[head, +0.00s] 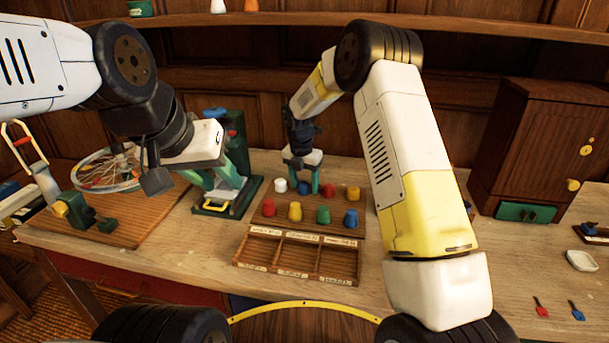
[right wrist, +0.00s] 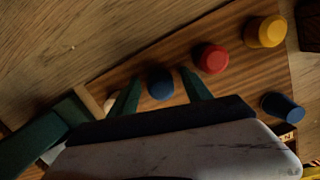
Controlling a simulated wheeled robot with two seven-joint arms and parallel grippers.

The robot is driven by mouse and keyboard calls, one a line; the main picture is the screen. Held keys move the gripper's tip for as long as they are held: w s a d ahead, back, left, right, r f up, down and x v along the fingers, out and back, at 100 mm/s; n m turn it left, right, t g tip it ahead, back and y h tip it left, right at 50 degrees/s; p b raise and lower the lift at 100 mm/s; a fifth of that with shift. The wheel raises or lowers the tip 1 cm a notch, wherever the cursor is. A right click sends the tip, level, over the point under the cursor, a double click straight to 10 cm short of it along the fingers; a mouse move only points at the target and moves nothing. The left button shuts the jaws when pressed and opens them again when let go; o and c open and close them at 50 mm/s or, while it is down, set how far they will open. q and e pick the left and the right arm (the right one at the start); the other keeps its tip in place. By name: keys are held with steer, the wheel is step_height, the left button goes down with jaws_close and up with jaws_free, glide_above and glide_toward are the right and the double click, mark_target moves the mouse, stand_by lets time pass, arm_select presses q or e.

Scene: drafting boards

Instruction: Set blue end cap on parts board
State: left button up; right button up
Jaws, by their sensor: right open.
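The wooden parts board (head: 262,222) lies on the bench with several coloured caps on it. A blue end cap (right wrist: 161,83) stands in the board's back row, between the white and red caps; it also shows in the head view (head: 304,188). My right gripper (head: 304,182) is open above the back row, its green fingers on either side of this blue cap with gaps in the right wrist view (right wrist: 162,92). A second blue cap (head: 350,219) stands at the front right. My left gripper (head: 212,180) hangs at the left, in front of a green fixture; its fingers blend with it.
A sectioned wooden tray (head: 236,264) lies in front of the board. Red (head: 328,190) and yellow (head: 353,193) caps stand right of the gripper; a white cap (head: 281,185) is left. A wooden cabinet (head: 535,150) stands right. A wheel (head: 105,168) lies left.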

mark_target(302, 185)
step_height(302, 185, up, 12)
steer(key=s, duration=0.2)
steer(key=s+d+r+m+t, duration=0.1)
steer(key=s+d+r+m, duration=0.4)
steer(key=s+r+m, duration=0.3)
steer(key=s+d+r+m+t+y, duration=0.1)
steer(key=s+d+m, duration=0.3)
steer(key=s+m, duration=0.7)
steer(key=s+d+r+m+t+y, duration=0.2)
steer(key=s+d+m, duration=0.3)
steer(key=s+m, duration=0.6)
steer(key=s+r, duration=0.1)
steer(key=s, duration=0.2)
steer(key=shift+s+r+t, duration=0.2)
steer(key=shift+r+t, duration=0.1)
steer(key=shift+r, duration=0.1)
steer(key=shift+d, duration=0.2)
